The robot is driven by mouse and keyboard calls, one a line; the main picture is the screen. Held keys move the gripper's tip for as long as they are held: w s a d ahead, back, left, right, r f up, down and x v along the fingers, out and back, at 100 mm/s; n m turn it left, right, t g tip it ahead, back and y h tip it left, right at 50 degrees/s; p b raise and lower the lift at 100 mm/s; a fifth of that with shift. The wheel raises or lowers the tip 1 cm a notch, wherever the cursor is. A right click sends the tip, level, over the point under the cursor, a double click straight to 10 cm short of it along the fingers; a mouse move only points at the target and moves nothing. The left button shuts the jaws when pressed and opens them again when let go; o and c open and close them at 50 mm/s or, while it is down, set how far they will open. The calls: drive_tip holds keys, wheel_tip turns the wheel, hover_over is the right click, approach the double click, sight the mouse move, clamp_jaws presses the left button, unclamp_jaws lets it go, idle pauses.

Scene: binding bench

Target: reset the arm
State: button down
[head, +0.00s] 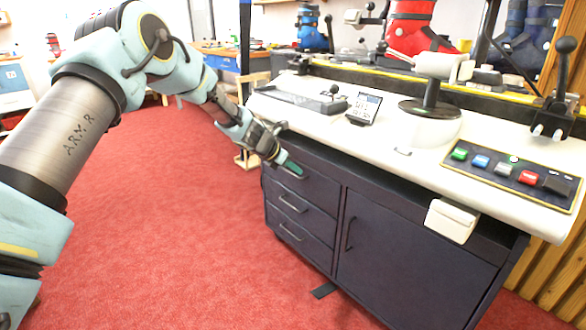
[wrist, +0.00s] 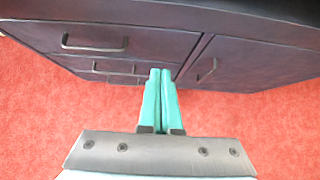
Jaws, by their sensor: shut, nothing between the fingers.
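My arm reaches in from the left in the head view. My gripper (head: 291,167) is in front of the dark bench cabinet, near its top drawer and just below the white bench top. In the wrist view my gripper (wrist: 160,72) shows two teal fingers lying together, with nothing between them. The dark cabinet (wrist: 190,45) with its drawer handles lies beyond the fingertips. I cannot tell whether the fingertips touch the cabinet front.
The white bench top (head: 380,140) carries a small display (head: 364,107), a stand (head: 430,105) and a button panel (head: 515,175). A white box (head: 452,220) hangs on the front edge. The red floor (head: 170,230) is clear.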

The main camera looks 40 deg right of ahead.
drive_tip(key=shift+a+r, duration=0.2)
drive_tip(key=w+a+r+m+t+y, duration=0.1)
drive_tip(key=w+a+r+m, duration=0.15)
drive_tip(key=a, duration=0.75)
drive_tip(key=w+a+r+m+y, duration=0.2)
drive_tip(key=w+a+m, duration=0.2)
drive_tip(key=a, duration=0.7)
drive_tip(key=w+a+r+m+t+y, duration=0.1)
drive_tip(key=w+a+r+m, duration=0.15)
drive_tip(key=a, duration=0.75)
drive_tip(key=s+a+r+m+y, duration=0.1)
drive_tip(key=s+a+m+y, duration=0.3)
drive_tip(key=a, duration=0.7)
drive_tip(key=s+a+r+m+h, duration=0.15)
drive_tip(key=s+a, duration=0.35)
drive_tip(key=a, duration=0.7)
drive_tip(key=s+a+m+y, duration=0.2)
drive_tip(key=s+a+m, duration=0.25)
drive_tip(key=a, duration=0.65)
wheel_tip(320, 180, up, 20)
drive_tip(key=p, duration=1.9)
drive_tip(key=shift+d+p, duration=0.35)
drive_tip(key=shift+p, duration=0.05)
drive_tip(key=shift+w+f, duration=0.1)
